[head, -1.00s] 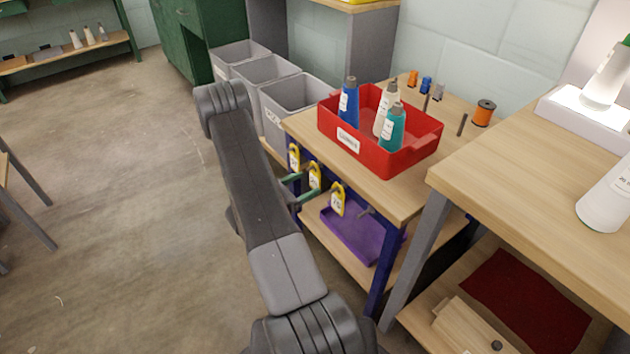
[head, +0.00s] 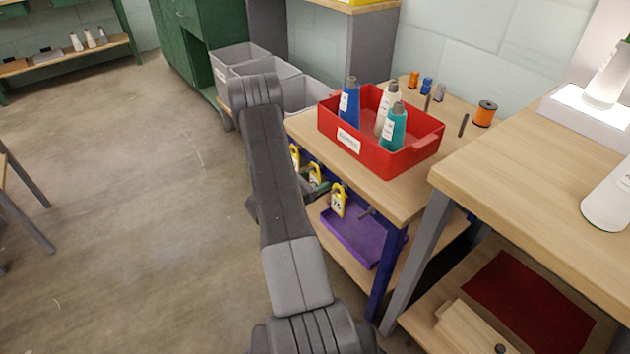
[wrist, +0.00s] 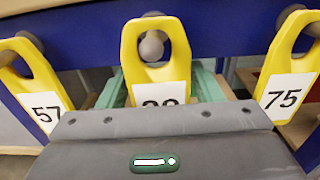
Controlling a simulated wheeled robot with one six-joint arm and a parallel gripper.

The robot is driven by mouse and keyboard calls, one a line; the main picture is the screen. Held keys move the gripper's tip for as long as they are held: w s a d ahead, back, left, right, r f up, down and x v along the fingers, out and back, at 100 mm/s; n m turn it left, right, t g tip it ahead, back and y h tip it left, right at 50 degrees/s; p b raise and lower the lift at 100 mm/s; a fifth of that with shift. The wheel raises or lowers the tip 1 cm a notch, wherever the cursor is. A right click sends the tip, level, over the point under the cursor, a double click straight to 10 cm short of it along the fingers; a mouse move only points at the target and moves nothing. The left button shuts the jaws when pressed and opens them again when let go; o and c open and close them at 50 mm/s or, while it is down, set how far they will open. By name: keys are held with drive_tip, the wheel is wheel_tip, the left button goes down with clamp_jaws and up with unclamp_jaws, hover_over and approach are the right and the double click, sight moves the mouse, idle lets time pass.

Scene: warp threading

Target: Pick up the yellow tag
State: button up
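Three yellow tags with white number labels hang from knobs on the blue rail of the bench. In the wrist view they are the left tag marked 57 (wrist: 38,85), the middle tag (wrist: 157,68), and the right tag marked 75 (wrist: 289,70). The middle tag's number is partly hidden by my gripper's body. My gripper (wrist: 160,82) has green fingers, apart, one on each side of the middle tag. I cannot tell whether either touches it. In the head view, the middle tag (head: 315,173) is beside a green finger, and my arm partly hides the left tag (head: 295,156).
A red bin (head: 402,158) with several bottles stands on the bench above the tags. A purple tray (head: 352,240) lies on the shelf below. Grey bins (head: 308,95) stand behind my arm. A second wooden table (head: 530,170) is at right. Floor at left is clear.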

drive_tip(key=c, duration=0.7)
drive_tip(key=shift+r, duration=0.1)
drive_tip(key=shift+a+r+p, duration=0.1)
drive_tip(key=shift+r+p, duration=0.25)
drive_tip(key=p+v, duration=0.2)
drive_tip(key=v, duration=1.6)
drive_tip(key=shift+p, duration=0.3)
